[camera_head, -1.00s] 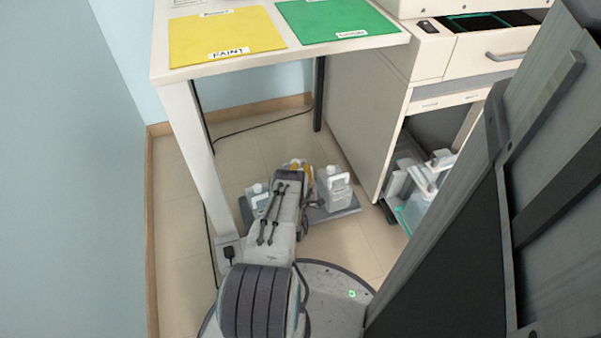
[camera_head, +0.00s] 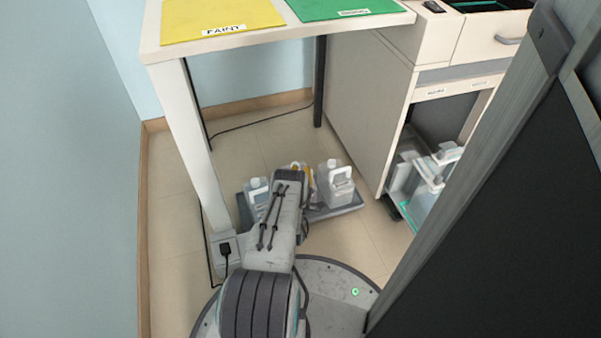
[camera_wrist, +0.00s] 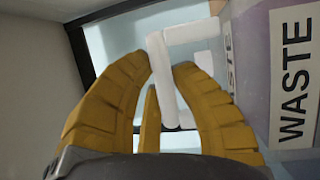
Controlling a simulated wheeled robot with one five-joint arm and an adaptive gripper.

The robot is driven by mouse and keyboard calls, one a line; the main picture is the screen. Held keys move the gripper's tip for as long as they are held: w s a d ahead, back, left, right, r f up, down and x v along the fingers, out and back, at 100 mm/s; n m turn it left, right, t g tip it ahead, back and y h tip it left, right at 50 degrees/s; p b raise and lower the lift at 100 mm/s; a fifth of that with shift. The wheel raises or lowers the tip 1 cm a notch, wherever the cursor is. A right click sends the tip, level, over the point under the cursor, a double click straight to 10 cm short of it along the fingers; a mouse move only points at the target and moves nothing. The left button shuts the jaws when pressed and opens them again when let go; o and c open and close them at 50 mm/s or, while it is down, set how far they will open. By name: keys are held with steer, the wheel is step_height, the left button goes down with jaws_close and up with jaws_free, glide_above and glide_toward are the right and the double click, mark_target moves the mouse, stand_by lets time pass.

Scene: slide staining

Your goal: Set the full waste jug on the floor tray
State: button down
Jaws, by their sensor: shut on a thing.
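In the wrist view my gripper's yellow fingers (camera_wrist: 172,95) are closed around a white handle. The handle adjoins a jug with a large WASTE label, the waste jug (camera_wrist: 240,75), at the right edge. In the head view my gripper (camera_head: 297,172) is low over the floor tray (camera_head: 335,208), and my arm hides most of what it holds. The grey tray lies under the table. A pale jug (camera_head: 257,192) shows left of the gripper and a white-handled jug (camera_head: 337,183) shows right of it, both at the tray. Contact between the held jug and the tray is hidden.
A white table with a yellow mat (camera_head: 220,18) and a green mat (camera_head: 345,18) stands above. Its leg (camera_head: 190,140) is left of the tray. A cabinet (camera_head: 365,110) with an open lower bay (camera_head: 425,185) stands right. Bare floor (camera_head: 260,140) lies behind the tray.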

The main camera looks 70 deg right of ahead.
step_height(320, 180, down, 2)
steer(key=shift+d+f+b, duration=0.1)
steer(key=shift+b, duration=0.55)
steer(key=c, duration=1.4)
jaws_free()
steer(key=shift+f, duration=0.2)
steer(key=shift+c, duration=0.2)
steer(key=o, duration=0.3)
